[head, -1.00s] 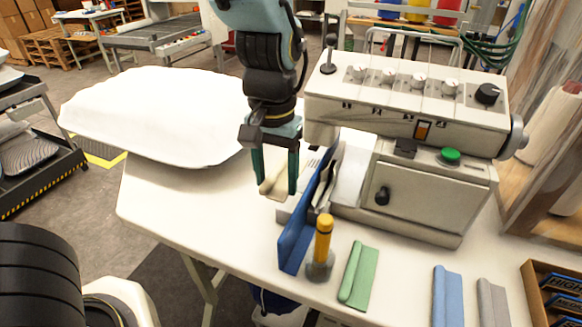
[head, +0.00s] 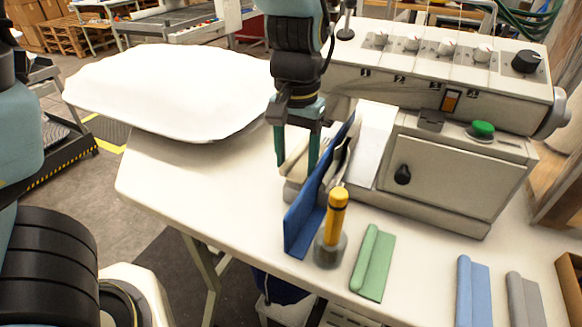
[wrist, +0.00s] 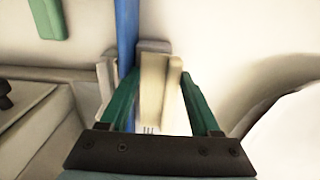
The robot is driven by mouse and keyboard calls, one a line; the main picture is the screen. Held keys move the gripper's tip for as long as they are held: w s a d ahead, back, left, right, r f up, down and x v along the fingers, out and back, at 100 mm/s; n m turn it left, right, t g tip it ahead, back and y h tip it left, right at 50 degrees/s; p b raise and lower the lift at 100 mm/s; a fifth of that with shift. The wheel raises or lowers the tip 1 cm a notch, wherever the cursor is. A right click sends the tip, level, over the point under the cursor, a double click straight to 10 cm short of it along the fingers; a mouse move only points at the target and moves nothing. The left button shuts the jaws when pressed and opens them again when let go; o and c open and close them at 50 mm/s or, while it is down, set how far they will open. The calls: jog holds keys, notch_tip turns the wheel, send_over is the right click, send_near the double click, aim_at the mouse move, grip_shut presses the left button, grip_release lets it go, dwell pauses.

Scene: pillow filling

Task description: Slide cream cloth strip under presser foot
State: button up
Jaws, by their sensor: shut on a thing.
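My gripper (head: 297,162) is shut on the cream cloth strip (head: 293,168), just left of the upright blue guide (head: 304,212) on the sewing table. In the wrist view, the strip (wrist: 153,85) stands between the green fingers of my gripper (wrist: 152,85), beside the blue guide (wrist: 127,35). The sewing machine (head: 455,170) is to the right in the head view. Its presser foot cannot be clearly made out; the guide and arm partly block the stitching area. I cannot tell whether the strip touches the table.
A yellow-handled tool (head: 337,215) stands close in front of the guide. Green (head: 373,262), blue (head: 474,292) and grey (head: 524,298) strips lie along the front. A large white pillow (head: 175,90) covers the left back. The table front (head: 190,190) left of the gripper is clear.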

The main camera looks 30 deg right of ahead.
aim_at(304, 160)
jog(key=shift+w+d+f+b, duration=0.2)
jog(key=shift+w+d+b, duration=0.15)
jog(key=shift+w+d, duration=0.35)
jog(key=shift+w+d+f+b, duration=0.15)
jog(key=shift+w+d+b, duration=0.2)
jog(key=shift+d, duration=0.5)
jog(key=shift+f, duration=0.25)
jog(key=shift+f, duration=0.15)
jog(key=o, duration=1.2)
jog(key=shift+o, duration=0.9)
jog(key=shift+s+f, duration=0.1)
jog(key=shift+s, duration=0.1)
notch_tip(304, 160, up, 11)
jog(key=b, duration=0.1)
jog(key=shift+w+r, duration=0.2)
jog(key=shift+w, duration=0.1)
